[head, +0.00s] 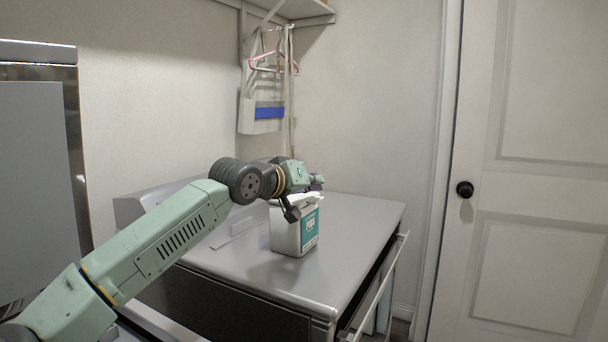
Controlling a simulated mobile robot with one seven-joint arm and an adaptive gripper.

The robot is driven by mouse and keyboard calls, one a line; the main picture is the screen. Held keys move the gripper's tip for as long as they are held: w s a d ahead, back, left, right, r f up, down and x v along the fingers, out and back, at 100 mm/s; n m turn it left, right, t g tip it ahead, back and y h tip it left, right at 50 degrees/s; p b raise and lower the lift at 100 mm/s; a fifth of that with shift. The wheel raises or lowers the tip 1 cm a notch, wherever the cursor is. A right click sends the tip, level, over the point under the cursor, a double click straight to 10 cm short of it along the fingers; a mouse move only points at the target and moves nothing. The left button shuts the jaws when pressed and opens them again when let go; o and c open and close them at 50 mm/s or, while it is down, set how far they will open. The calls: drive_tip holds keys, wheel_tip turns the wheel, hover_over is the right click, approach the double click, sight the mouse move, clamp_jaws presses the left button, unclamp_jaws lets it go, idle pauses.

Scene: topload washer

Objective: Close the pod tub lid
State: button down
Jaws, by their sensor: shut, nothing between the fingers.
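The pod tub (294,236) is a white box with a teal label on its right side, standing upright on the grey machine top. Its white lid (312,198) shows as a pale strip at the tub's top right. My arm hides much of the lid, and I cannot tell how far open it is. My gripper (318,182) is at the tub's upper right, just above the lid. It is shut and holds nothing. I cannot tell whether it touches the lid.
The machine top (360,215) is clear to the right of the tub. A handle bar (385,280) runs along its right front edge. A white door (535,180) is at right.

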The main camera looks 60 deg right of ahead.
drive_tip(key=shift+s+d+f, duration=0.1)
drive_tip(key=shift+s+f, duration=0.1)
drive_tip(key=shift+f, duration=0.3)
drive_tip(key=shift+s+f, duration=0.2)
drive_tip(key=shift+f, duration=0.3)
